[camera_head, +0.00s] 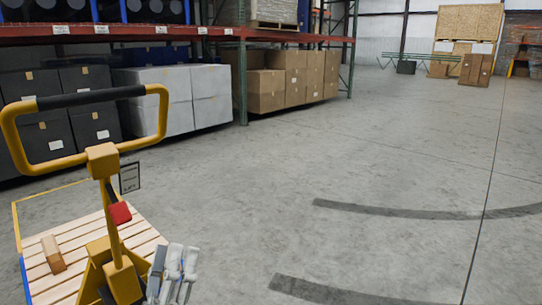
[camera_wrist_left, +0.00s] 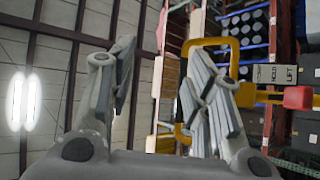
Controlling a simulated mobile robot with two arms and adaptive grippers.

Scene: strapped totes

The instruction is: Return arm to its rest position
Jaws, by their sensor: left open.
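My left gripper (camera_head: 173,268) is at the bottom of the head view, pointing up, just right of the yellow pallet jack's post. In the left wrist view its two grey fingers (camera_wrist_left: 160,62) stand apart with nothing between them, so it is open and empty. The ceiling and the pallet jack's handle show behind them. My right gripper is in neither view.
Shelving (camera_head: 242,80) with boxes (camera_head: 290,82) lines the left and back. Concrete floor (camera_head: 350,165) to the right is clear.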

